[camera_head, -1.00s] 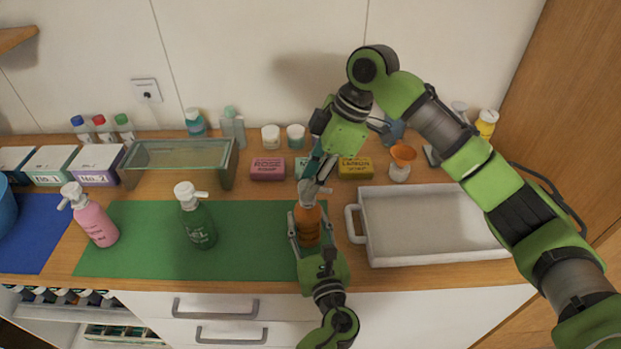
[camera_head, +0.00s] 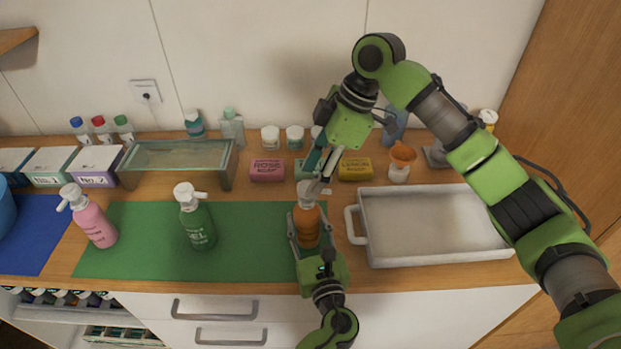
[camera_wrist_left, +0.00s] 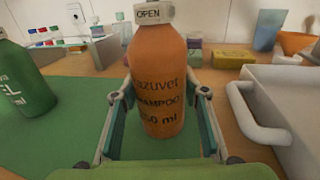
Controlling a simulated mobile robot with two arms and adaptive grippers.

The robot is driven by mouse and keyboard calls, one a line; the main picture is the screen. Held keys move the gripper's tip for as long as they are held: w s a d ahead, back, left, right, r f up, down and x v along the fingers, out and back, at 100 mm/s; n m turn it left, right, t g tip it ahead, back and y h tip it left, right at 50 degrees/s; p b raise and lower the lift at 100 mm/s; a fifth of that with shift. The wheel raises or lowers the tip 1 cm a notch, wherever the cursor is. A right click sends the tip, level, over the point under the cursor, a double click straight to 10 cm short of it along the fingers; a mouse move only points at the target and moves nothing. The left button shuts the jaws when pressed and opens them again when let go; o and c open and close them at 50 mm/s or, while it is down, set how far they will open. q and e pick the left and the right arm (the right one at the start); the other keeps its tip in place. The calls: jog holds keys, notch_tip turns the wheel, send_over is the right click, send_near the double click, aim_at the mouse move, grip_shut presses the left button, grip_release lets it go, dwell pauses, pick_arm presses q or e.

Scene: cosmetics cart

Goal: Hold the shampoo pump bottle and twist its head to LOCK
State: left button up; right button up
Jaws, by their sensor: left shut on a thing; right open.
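The orange shampoo pump bottle (camera_head: 308,222) stands upright at the right end of the green mat. It also shows in the left wrist view (camera_wrist_left: 158,85), where its white collar reads OPEN. My left gripper (camera_head: 309,238) is shut on the bottle's body from the front, one finger on each side. My right gripper (camera_head: 317,172) is open, pointing down at the bottle's white pump head (camera_head: 305,188). Its fingers partly hide the head, and I cannot tell whether they touch it. The top of the head lies outside the left wrist view.
A green gel pump bottle (camera_head: 197,222) and a pink pump bottle (camera_head: 92,220) stand to the left. A white tray (camera_head: 362,248) lies close on the right. Soap boxes, a rose one (camera_head: 267,169) and a lemon one (camera_head: 355,169), sit behind. The green mat (camera_head: 255,240) is clear between the gel and shampoo bottles.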

jog(key=v, duration=1)
jog(key=shift+d, duration=0.1)
pick_arm(q)
jog(key=o, duration=1.4)
jog(key=shift+s, duration=0.1)
